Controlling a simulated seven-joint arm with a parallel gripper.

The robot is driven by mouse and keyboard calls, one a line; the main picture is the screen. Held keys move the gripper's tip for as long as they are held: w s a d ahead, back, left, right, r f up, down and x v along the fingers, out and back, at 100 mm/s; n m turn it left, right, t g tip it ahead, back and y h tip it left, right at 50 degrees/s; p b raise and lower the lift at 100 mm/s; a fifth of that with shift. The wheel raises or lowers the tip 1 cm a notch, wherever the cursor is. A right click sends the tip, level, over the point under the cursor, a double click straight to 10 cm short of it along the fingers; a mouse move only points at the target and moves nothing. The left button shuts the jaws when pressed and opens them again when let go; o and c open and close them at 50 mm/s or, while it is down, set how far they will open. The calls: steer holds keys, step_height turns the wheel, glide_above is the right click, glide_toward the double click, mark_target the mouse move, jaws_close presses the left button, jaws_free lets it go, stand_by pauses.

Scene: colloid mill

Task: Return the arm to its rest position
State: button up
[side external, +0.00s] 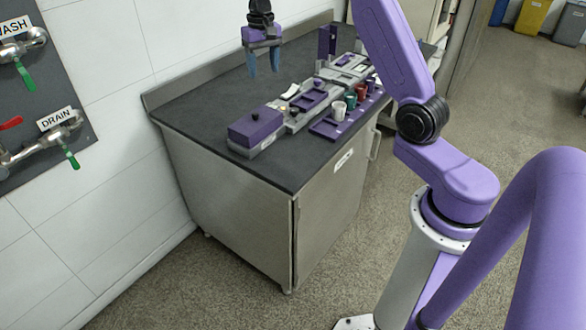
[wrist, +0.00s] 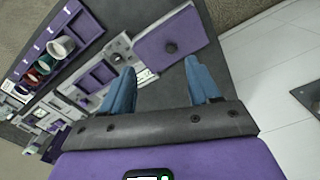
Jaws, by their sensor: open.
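My gripper (side external: 263,62) hangs above the back left part of the dark worktop, with its blue fingers pointing down. In the wrist view my gripper (wrist: 161,88) shows two blue fingers spread apart with nothing between them. It is open and empty, clear of the purple and grey equipment below. My purple arm rises at the right of the side view, and the link joining it to the gripper is out of the picture at the top.
A purple box (side external: 256,128) with a black knob stands at the near end of a row of grey and purple units. A purple rack (side external: 328,129) holds several cups, including a white cup (side external: 339,111). Wall valves (side external: 62,138) are at the left. The worktop's left part (side external: 200,105) is bare.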

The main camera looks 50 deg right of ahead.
steer(key=s+a+r+n, duration=0.3)
steer(key=s+a+n, duration=0.5)
steer(key=s+a, duration=0.9)
steer(key=s+f+n, duration=0.2)
steer(key=s+n, duration=0.2)
steer(key=s, duration=0.8)
steer(key=s+f+n, duration=0.1)
steer(key=s+n, duration=0.4)
steer(key=s, duration=0.6)
steer(key=shift+s+a+f, duration=0.2)
steer(key=shift+s+f, duration=0.15)
